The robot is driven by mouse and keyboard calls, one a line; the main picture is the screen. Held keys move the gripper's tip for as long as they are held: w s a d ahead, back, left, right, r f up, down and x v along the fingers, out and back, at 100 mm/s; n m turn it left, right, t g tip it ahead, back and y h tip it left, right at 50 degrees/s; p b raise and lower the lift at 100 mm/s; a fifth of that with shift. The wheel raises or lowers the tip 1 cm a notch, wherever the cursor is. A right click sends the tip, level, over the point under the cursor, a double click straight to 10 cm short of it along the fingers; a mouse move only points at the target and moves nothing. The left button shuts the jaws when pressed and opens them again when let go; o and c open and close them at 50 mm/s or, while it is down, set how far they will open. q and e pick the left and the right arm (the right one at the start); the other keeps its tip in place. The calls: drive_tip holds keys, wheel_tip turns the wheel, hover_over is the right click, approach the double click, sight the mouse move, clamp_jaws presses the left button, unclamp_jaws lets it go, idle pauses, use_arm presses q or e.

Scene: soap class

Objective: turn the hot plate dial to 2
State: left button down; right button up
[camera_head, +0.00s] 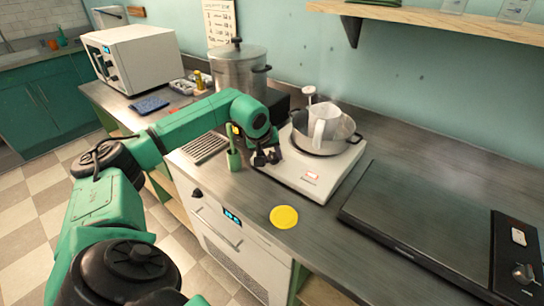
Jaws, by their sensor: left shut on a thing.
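The white hot plate (338,177) stands on the grey worktop, with a small red-and-white label or display on its front top face. A steel pan (345,142) sits on it with a white jug (325,125) inside. My left gripper (266,158) points down at the hot plate's left front part. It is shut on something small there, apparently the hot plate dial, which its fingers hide. The dial's setting cannot be read. My right gripper is not in view.
A yellow disc (284,217) lies on the front worktop. A large steel pot (236,72) is behind my forearm. A dark flat appliance (430,215) with its own knob (522,273) fills the right.

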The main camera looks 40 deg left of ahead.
use_arm(q)
drive_tip(key=shift+r+m, duration=0.1)
drive_tip(key=shift+m, duration=1.1)
drive_tip(key=shift+a, duration=0.1)
drive_tip(key=shift+c, duration=2.2)
unclamp_jaws()
drive_tip(key=shift+s, duration=0.1)
drive_tip(key=b+v, duration=0.1)
drive_tip(key=v, duration=1.3)
drive_tip(key=shift+s+r, duration=0.2)
drive_tip(key=shift+s, duration=0.05)
